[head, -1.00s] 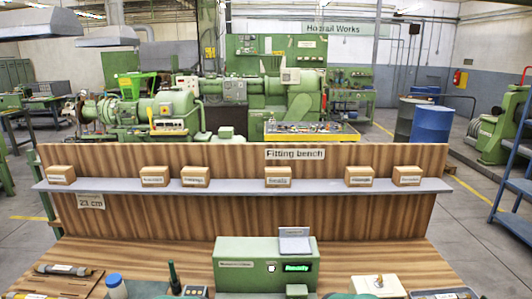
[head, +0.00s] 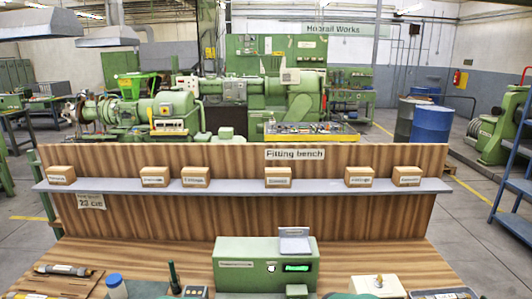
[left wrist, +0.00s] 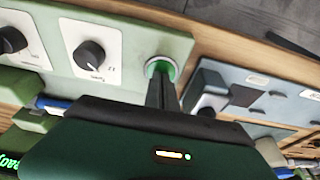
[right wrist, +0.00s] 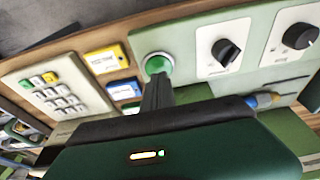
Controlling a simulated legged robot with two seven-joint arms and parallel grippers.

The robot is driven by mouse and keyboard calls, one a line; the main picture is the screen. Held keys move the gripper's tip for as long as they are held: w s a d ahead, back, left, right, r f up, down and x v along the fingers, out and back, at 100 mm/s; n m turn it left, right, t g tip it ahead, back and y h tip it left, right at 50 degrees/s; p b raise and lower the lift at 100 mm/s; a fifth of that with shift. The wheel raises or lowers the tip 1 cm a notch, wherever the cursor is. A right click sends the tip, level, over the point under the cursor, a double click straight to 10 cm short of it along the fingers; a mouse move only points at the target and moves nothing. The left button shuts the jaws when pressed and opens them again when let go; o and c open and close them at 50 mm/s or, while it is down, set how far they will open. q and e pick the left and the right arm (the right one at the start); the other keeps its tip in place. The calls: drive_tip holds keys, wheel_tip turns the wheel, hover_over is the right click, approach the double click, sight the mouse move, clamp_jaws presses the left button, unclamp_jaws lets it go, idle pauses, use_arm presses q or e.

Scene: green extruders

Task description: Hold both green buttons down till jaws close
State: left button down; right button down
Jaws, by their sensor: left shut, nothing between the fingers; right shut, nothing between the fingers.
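In the left wrist view my left gripper (left wrist: 161,78) is shut and empty, with its tips at a green button (left wrist: 160,67) in a pale ring. In the right wrist view my right gripper (right wrist: 157,82) is shut and empty, with its tips at the other green button (right wrist: 157,64). The tips appear to touch the buttons; how far the buttons are pushed in I cannot tell. In the head view a green control box (head: 236,251) on the bench has a lit green bar on its display (head: 297,268). I cannot make out the jaws.
Black knobs on white plates (left wrist: 89,55) sit beside the left button, and similar knobs (right wrist: 226,50) beside the right one. A keypad (right wrist: 60,95) and yellow and blue blocks (right wrist: 105,60) lie left of the right button. A shelf of labelled boxes (head: 277,177) stands behind.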

use_arm(q)
drive_tip(key=shift+s+f, duration=0.15)
drive_tip(key=shift+f, duration=0.05)
use_arm(e)
drive_tip(key=shift+x, duration=0.8)
drive_tip(key=shift+s+f, duration=0.25)
drive_tip(key=shift+s, duration=0.05)
idle(1.4)
drive_tip(key=w+v, duration=0.2)
drive_tip(key=v, duration=0.6)
drive_tip(key=shift+r, duration=0.2)
use_arm(q)
drive_tip(key=shift+r, duration=0.6)
drive_tip(key=w+v, duration=0.1)
drive_tip(key=v, duration=0.5)
drive_tip(key=shift+w+r, duration=0.4)
drive_tip(key=shift+r, duration=0.2)
use_arm(e)
drive_tip(key=shift+w, duration=0.1)
